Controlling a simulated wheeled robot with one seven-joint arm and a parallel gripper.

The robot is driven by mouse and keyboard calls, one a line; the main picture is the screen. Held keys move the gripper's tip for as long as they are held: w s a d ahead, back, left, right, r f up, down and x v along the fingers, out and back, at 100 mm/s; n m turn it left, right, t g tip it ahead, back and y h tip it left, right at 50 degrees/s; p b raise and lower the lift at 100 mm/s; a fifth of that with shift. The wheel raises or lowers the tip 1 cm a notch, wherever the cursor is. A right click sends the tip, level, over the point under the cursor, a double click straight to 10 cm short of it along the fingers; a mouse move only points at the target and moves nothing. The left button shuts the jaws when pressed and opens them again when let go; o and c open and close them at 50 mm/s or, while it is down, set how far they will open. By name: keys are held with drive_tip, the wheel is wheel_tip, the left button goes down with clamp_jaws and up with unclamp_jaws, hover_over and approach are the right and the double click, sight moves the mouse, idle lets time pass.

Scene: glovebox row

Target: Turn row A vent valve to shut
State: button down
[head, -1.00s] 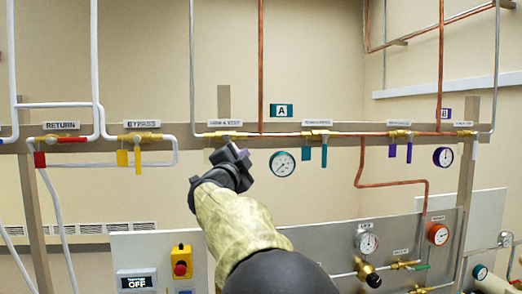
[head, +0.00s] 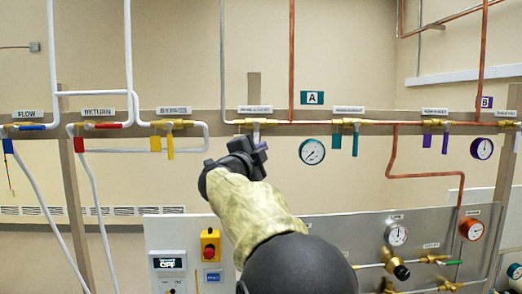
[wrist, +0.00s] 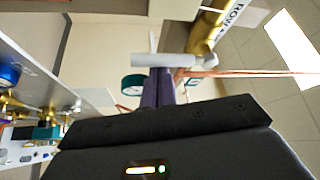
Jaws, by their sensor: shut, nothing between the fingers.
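The row A vent valve (head: 243,123) is a brass body on the horizontal pipe, under a pale label (head: 255,109). Its pale grey lever (head: 256,134) hangs down from the body, crosswise to the pipe. In the wrist view the brass body (wrist: 207,36) is beside a plate reading "ROW A", and the lever (wrist: 160,60) lies across just beyond my fingers. My gripper (head: 259,151) is just below the valve, its fingers (wrist: 158,88) shut and empty. The tips are close to the lever; whether they touch it I cannot tell. The lever's lower part is partly hidden behind the gripper in the head view.
Right of the valve are a teal-handled valve (head: 337,136) and a round gauge (head: 312,152). A yellow-handled bypass valve (head: 170,143) is to the left. A grey panel (head: 350,235) with gauges and fittings stands below. Copper pipe (head: 291,60) rises near the valve.

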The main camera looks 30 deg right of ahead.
idle(0.4)
drive_tip(key=s+a+b, duration=0.5)
drive_tip(key=s, duration=0.3)
idle(0.4)
idle(0.6)
